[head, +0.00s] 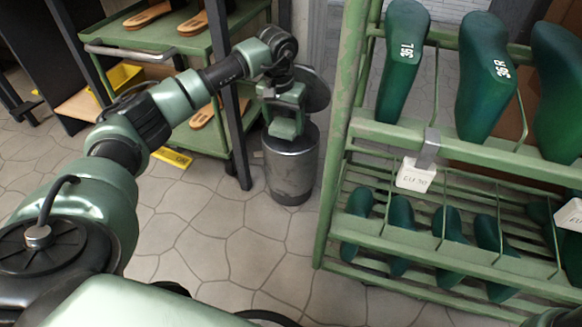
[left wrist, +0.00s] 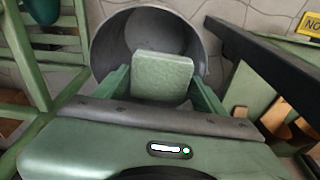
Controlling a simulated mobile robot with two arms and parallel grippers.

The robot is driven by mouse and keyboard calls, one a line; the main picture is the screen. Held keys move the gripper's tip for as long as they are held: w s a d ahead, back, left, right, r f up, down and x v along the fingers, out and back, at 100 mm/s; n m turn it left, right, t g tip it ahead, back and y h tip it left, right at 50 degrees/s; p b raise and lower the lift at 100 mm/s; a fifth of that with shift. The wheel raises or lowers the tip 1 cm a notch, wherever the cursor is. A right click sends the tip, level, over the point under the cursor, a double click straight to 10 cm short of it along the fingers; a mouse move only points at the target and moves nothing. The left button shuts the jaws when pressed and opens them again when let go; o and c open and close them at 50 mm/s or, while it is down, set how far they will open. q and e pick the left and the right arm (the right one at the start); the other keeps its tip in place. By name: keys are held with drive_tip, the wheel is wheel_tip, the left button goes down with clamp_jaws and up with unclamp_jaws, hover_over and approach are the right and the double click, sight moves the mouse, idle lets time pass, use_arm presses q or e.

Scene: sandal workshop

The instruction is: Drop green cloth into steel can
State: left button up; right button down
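The steel can (head: 291,172) is a dark grey metal cylinder on the floor, with a round lid (head: 318,92) standing raised at its back. My left gripper (head: 285,122) is right over the can's mouth. In the left wrist view, the can's grey inner wall (left wrist: 115,45) shows beyond the fingers. My left gripper (left wrist: 163,88) is shut on the green cloth (left wrist: 163,72), a pale green, block-like folded piece between its two fingers. The cloth is in front of the can's opening there. The can's bottom is partly hidden by the cloth.
A green rack (head: 335,185) with several green shoe lasts stands close to the right of the can. A green shelf cart (head: 160,35) with sandal soles and a dark post (head: 234,120) stand to the left. Tiled floor (head: 220,245) in front is clear.

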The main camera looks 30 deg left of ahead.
use_arm(q)
drive_tip(key=o, duration=0.3)
drive_tip(key=shift+r, duration=0.1)
drive_tip(key=r+p, duration=0.3)
drive_tip(key=r, duration=0.2)
drive_tip(key=s+r+p, duration=0.1)
drive_tip(key=r+p, duration=0.1)
drive_tip(key=shift+d+r+p, duration=0.1)
drive_tip(key=shift+r+p, duration=0.2)
drive_tip(key=shift+r, duration=0.05)
drive_tip(key=shift+f, duration=0.1)
drive_tip(key=shift+s, duration=0.15)
